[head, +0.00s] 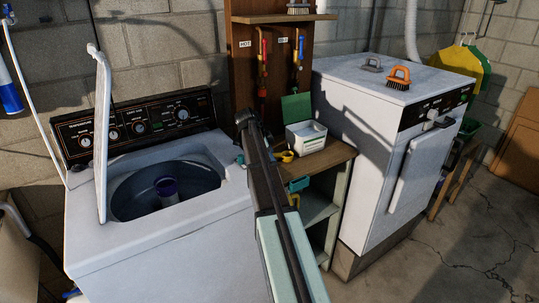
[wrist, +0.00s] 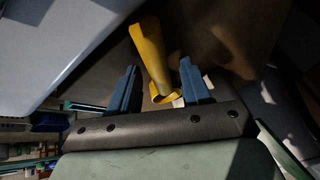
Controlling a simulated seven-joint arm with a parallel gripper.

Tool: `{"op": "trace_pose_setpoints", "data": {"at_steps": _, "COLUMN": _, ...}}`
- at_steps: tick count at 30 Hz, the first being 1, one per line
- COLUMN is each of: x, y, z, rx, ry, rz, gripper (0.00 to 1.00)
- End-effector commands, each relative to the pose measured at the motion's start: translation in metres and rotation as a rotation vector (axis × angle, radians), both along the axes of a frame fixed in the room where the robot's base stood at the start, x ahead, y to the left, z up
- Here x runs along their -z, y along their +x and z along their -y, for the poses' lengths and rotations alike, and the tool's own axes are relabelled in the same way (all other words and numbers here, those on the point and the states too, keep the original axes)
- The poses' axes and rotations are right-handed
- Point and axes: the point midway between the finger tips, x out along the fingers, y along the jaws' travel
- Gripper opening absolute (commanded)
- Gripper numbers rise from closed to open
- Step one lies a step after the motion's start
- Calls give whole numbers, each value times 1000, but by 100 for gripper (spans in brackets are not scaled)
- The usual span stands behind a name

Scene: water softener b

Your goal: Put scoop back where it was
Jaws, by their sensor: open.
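The yellow scoop (head: 284,156) is at the left end of the wooden shelf top, beside the white box, partly hidden by my arm in the head view. In the wrist view the scoop (wrist: 150,55) lies between and beyond the fingers, with a ring-shaped end toward my palm and a longer part pointing away. My gripper (wrist: 159,66) is open, with one blue finger on each side of the scoop. I cannot tell whether either finger touches it. The white box (head: 306,137) stands on the shelf with its green lid (head: 296,107) raised.
The washing machine (head: 160,248) stands on the left, its lid (head: 102,125) up and its tub open. The white dryer (head: 350,125) stands on the right with an orange brush (head: 398,77) and a grey brush (head: 372,64) on top. The wooden shelf top (head: 332,155) is narrow.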

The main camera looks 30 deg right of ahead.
Motion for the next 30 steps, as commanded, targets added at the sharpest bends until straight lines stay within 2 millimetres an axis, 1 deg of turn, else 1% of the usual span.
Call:
{"op": "trace_pose_setpoints", "data": {"at_steps": 5, "x": -15, "y": 0, "z": -7, "rx": 0, "ry": 0, "rz": 1, "gripper": 48}}
{"op": "trace_pose_setpoints", "data": {"at_steps": 18, "x": -84, "y": 0, "z": -45, "rx": -1, "ry": 0, "rz": 2, "gripper": 48}}
{"op": "trace_pose_setpoints", "data": {"at_steps": 24, "x": -101, "y": 0, "z": -55, "rx": 0, "ry": 0, "rz": 0, "gripper": 48}}
{"op": "trace_pose_setpoints", "data": {"at_steps": 30, "x": -107, "y": 0, "z": -58, "rx": 0, "ry": 0, "rz": 0, "gripper": 48}}
